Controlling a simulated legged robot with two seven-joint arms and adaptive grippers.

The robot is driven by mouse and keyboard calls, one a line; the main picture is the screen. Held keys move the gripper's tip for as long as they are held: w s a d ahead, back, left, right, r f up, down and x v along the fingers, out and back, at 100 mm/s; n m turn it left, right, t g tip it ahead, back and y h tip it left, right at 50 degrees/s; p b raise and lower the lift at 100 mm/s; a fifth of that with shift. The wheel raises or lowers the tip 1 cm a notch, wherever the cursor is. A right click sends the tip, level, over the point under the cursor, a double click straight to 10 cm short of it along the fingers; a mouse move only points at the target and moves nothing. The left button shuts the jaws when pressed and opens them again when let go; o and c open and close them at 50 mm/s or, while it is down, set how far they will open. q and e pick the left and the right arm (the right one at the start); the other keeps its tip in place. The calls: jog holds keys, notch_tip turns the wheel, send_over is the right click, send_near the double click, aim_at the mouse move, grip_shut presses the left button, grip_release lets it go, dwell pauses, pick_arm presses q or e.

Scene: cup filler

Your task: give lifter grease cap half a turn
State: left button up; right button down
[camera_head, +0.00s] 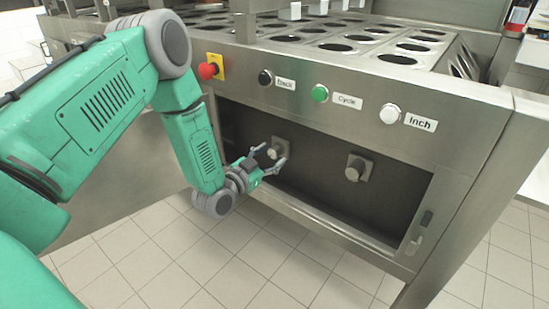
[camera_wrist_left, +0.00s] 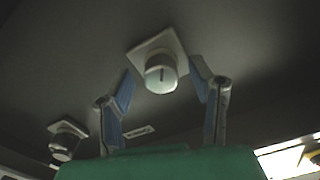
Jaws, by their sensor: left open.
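Two round grey caps on square plates sit on the dark back wall of the open recess. The left cap (camera_head: 279,145) is partly hidden behind my left gripper (camera_head: 273,155). The right cap (camera_head: 357,168) is clear of it. In the left wrist view a cap (camera_wrist_left: 160,76) with a dark line on its face shows between the two spread blue-padded fingers, with no clear contact. The other cap (camera_wrist_left: 64,142) is at lower left there. A small label (camera_wrist_left: 138,132) is too blurred to read, so I cannot tell which cap is the lifter one. My right gripper is out of view.
The recess's lower steel edge (camera_head: 330,232) runs below my gripper. Above are a red stop button (camera_head: 208,71), a black button (camera_head: 265,77), a green Cycle button (camera_head: 320,93) and a white Inch button (camera_head: 390,114). A latch (camera_head: 414,243) is at the recess's right.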

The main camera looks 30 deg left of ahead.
pick_arm(q)
jog(key=shift+w, duration=0.9)
grip_shut()
jog(key=n+p, duration=0.1)
jog(key=n, duration=0.2)
jog(key=shift+n, duration=1.3)
jog(key=shift+p, duration=0.3)
